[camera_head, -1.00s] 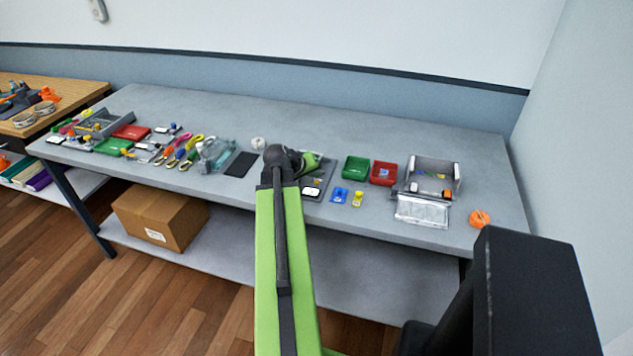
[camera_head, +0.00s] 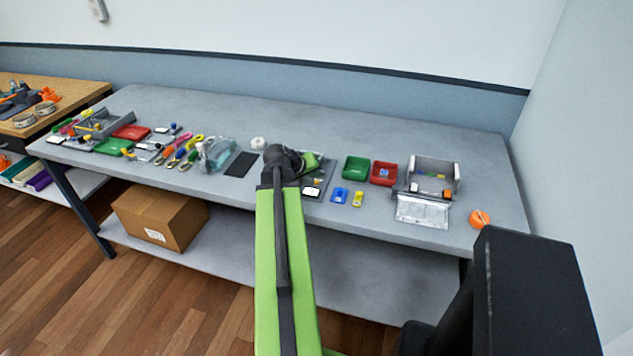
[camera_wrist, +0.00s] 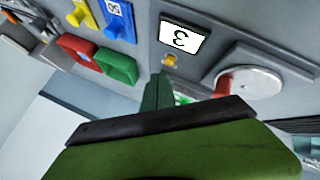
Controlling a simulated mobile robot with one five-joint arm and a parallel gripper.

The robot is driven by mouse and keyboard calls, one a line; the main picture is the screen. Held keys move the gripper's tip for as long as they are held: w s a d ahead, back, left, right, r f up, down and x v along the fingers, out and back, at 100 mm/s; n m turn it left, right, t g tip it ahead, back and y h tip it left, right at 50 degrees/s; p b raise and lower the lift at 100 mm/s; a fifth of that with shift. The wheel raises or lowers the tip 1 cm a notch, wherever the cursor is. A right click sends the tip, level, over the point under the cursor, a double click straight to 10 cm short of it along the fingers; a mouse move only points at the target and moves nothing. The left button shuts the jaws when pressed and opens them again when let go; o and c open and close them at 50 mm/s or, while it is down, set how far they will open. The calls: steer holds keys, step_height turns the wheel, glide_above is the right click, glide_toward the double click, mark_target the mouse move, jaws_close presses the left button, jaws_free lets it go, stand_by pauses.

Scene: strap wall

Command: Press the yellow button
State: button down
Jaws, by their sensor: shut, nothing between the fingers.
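The yellow button (camera_wrist: 169,60) is a small knob on a grey panel (camera_wrist: 205,62), beside a white display (camera_wrist: 181,38) marked 3, in the wrist view. In the head view a small yellow spot, apparently the button (camera_head: 318,181), shows just above the white display (camera_head: 312,192). My gripper (camera_wrist: 163,82) is shut and empty; its green finger points at the panel near the button, with a small gap in the picture. I cannot tell the depth between them. In the head view my gripper (camera_head: 312,163) is over the panel, partly hidden by my arm.
A round disc (camera_wrist: 262,82) with a red piece sits beside the button. Blue (camera_head: 340,195) and yellow (camera_head: 358,199) pieces, green (camera_head: 356,168) and red (camera_head: 383,173) trays and a grey bin (camera_head: 452,180) lie to the right. A black mat (camera_head: 242,164) lies left.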

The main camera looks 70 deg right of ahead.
steer(key=shift+f+b, duration=0.45)
steer(key=shift+f+b, duration=0.4)
stand_by(0.6)
steer(key=shift+r+p, duration=0.85)
step_height(320, 180, up, 5)
steer(key=p, duration=0.5)
stand_by(0.6)
